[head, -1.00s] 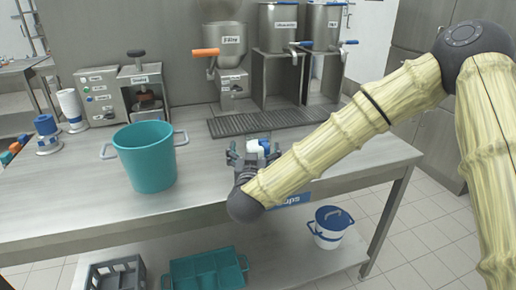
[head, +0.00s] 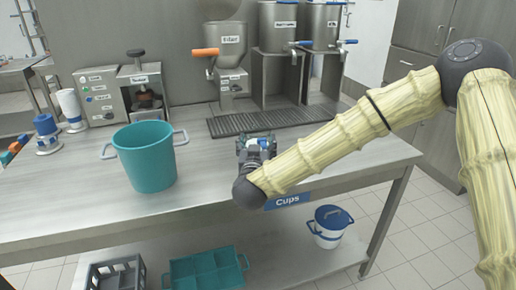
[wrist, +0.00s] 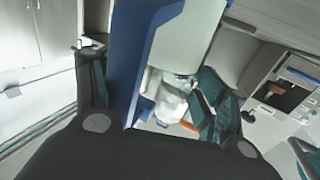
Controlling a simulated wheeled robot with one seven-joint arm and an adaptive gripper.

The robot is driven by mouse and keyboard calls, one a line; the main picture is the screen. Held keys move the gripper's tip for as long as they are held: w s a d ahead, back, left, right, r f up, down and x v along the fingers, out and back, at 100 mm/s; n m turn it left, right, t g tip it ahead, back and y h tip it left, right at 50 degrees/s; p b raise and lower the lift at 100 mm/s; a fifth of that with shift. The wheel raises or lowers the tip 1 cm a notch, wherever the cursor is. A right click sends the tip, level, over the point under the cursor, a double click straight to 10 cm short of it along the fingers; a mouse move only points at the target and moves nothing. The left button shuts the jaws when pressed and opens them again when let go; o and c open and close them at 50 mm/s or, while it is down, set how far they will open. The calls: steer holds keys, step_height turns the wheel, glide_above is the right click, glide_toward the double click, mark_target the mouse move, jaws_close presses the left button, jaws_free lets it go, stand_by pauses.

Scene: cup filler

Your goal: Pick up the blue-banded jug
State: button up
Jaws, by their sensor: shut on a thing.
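The blue-banded jug (head: 265,143) is mostly hidden by my gripper in the head view, where only a small blue patch shows. In the wrist view the jug (wrist: 185,42) is large and close, pale with a broad blue part on its left. My gripper (head: 256,146) is over the counter, in front of the drip grate. Its fingers, also seen in the wrist view (wrist: 158,95), are on both sides of the jug and shut on it. I cannot tell whether the jug touches the counter.
A teal bucket (head: 147,168) stands left of my gripper on the counter (head: 75,205). Steel dispensers (head: 278,28) stand behind the grate (head: 270,120). A white pail with a blue lid (head: 330,232), a teal crate (head: 205,270) and a grey crate (head: 115,278) are below.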

mark_target(257, 135)
steer(key=shift+r, duration=0.15)
steer(key=shift+r, duration=0.25)
step_height(257, 135, up, 3)
steer(key=shift+f, duration=0.15)
steer(key=s+a, duration=0.1)
steer(key=s, duration=0.4)
steer(key=s+r, duration=0.1)
steer(key=s, duration=0.4)
steer(key=s+a, duration=0.1)
steer(key=s, duration=0.4)
steer(key=shift+s+a+r+b, duration=0.25)
steer(key=shift+s+a+b, duration=0.05)
steer(key=shift+s+a, duration=0.1)
